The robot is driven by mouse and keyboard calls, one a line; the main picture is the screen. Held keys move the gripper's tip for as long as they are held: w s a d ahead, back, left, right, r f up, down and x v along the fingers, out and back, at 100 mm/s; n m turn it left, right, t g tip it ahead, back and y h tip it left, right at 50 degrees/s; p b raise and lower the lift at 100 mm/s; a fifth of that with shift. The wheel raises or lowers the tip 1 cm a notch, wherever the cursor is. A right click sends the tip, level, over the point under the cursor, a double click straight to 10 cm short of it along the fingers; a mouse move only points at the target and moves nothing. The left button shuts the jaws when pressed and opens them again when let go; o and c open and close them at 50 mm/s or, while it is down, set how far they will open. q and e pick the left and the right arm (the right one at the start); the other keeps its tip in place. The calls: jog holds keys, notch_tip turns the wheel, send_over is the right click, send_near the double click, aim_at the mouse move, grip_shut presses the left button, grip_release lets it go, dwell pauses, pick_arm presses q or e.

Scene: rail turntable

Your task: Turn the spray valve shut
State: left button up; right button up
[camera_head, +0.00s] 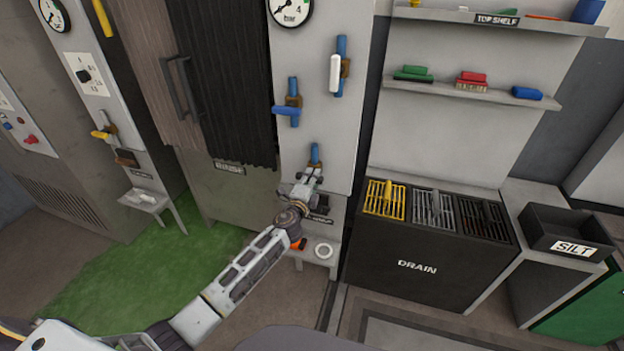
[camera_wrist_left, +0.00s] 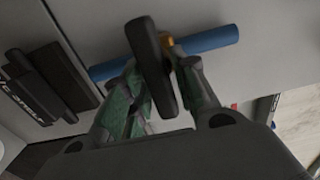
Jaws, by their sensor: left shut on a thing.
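In the left wrist view a black valve handle (camera_wrist_left: 153,65) lies roughly crosswise to a blue pipe (camera_wrist_left: 208,40), with a brass body behind it. My left gripper (camera_wrist_left: 163,92) is shut on this handle, one finger on each side. In the head view my left gripper (camera_head: 312,170) is at the low blue pipe (camera_head: 315,152) on the grey panel and hides the handle. Above it are a valve with a blue handle (camera_head: 286,110) across its pipe and one with a white handle (camera_head: 335,73) along its pipe. The label by my gripper is unreadable. My right gripper is not in view.
A small stand with a white ring (camera_head: 323,251) is below the gripper. The dark DRAIN unit (camera_head: 417,267) with coloured grates is to the right, beside a SILT bin (camera_head: 570,233). A dark curtain (camera_head: 225,80) hangs to the left. Green flooring (camera_head: 150,275) is open there.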

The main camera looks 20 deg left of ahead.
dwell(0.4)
pick_arm(q)
jog(key=o, duration=0.8)
jog(key=shift+o, duration=0.2)
jog(key=shift+s, duration=0.1)
jog(key=s, duration=1.1)
jog(key=shift+s+a, duration=0.2)
jog(key=shift+s, duration=0.2)
dwell(0.3)
